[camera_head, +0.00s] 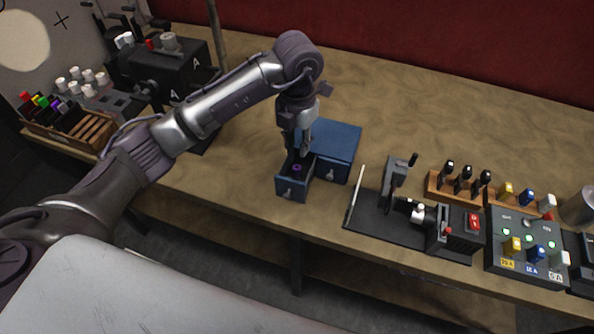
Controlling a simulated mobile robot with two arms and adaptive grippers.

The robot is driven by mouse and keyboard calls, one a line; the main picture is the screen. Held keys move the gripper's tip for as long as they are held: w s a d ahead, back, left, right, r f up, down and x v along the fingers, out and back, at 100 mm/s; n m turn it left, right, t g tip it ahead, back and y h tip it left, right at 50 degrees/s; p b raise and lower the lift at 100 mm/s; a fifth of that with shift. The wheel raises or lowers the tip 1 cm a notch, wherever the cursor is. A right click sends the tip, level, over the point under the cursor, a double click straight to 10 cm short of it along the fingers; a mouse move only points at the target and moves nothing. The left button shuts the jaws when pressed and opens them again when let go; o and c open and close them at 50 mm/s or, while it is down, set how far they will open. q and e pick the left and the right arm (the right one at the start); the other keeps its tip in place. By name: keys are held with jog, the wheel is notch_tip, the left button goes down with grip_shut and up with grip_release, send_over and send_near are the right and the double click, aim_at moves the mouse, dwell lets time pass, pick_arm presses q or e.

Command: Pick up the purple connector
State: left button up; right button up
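A small dark connector with a purple ring on top (297,168) stands inside the open left drawer (291,190) of a blue box (335,138). My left gripper (303,150) points down over the back of this drawer, just above and behind the connector. Its fingertips are small and partly lost against the dark drawer, so I cannot see whether they are apart or touch the connector. My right gripper is not in view.
A wooden rack (95,128) with several coloured connectors stands at the far left, beside black machines (160,65). A black plate with a clamp device (385,215) and a button panel (522,242) stand at right. The table behind the blue box is clear.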

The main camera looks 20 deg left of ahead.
aim_at(297, 167)
pick_arm(q)
notch_tip(297, 167, down, 3)
jog(key=shift+f+p, duration=0.1)
jog(key=shift+p, duration=0.2)
jog(key=f+p, duration=0.1)
jog(key=f, duration=0.2)
jog(key=f+p, duration=0.1)
jog(key=shift+s+f+p, duration=0.3)
jog(key=shift+f+p, duration=0.05)
jog(key=shift+f, duration=0.35)
grip_shut()
